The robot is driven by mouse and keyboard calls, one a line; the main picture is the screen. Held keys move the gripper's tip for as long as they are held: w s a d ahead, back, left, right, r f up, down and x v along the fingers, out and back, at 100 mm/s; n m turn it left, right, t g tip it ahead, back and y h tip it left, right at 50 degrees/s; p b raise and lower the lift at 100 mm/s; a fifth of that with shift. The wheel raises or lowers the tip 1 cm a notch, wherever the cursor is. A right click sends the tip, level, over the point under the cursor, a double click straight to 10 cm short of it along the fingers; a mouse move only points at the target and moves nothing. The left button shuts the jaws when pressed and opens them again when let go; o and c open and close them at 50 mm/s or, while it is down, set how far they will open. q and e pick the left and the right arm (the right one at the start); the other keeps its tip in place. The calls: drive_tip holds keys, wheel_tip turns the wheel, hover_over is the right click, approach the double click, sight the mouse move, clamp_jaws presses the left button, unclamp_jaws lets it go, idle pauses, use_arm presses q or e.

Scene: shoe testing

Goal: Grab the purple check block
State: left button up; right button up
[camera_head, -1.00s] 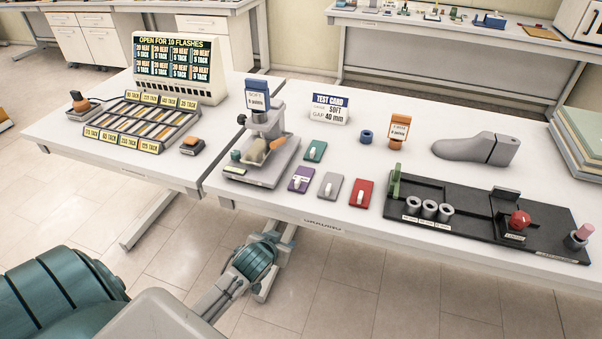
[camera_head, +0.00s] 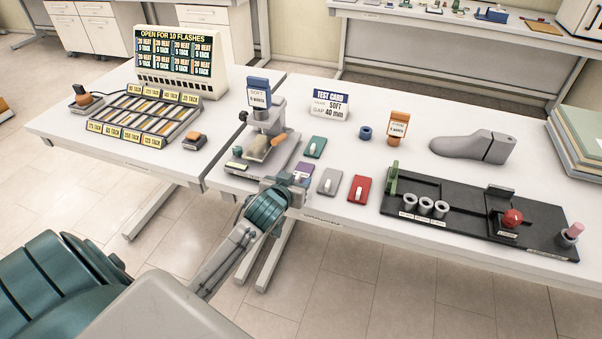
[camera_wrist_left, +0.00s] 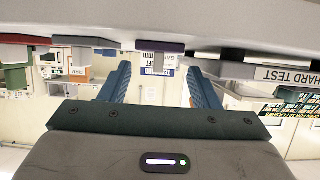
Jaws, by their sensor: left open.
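The purple check block (camera_head: 303,168) lies flat near the front edge of the table, between the hardness tester and the grey block. Its front part is hidden behind my left gripper (camera_head: 297,184). The left gripper is open and empty, close in front of the block at the table edge. In the left wrist view, whose picture is upside down, the purple block (camera_wrist_left: 160,46) sits near the top, between the two spread teal fingers of the left gripper (camera_wrist_left: 158,75). I cannot tell whether the fingertips reach beside it. My right gripper is not in view.
A grey block (camera_head: 330,181), a red block (camera_head: 359,188) and a green block (camera_head: 314,147) lie close by. The tester (camera_head: 262,140) stands just left. A black fixture tray (camera_head: 455,215) is at the right. The table's front edge (camera_head: 340,222) is near the gripper.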

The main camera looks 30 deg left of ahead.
sight(297, 176)
use_arm(q)
drive_tip(key=shift+p+x, duration=0.45)
drive_tip(key=shift+x, duration=1.5)
drive_tip(key=shift+d, duration=0.1)
drive_tip(key=c, duration=0.8)
drive_tip(key=shift+o, duration=0.2)
drive_tip(key=shift+r, duration=0.15)
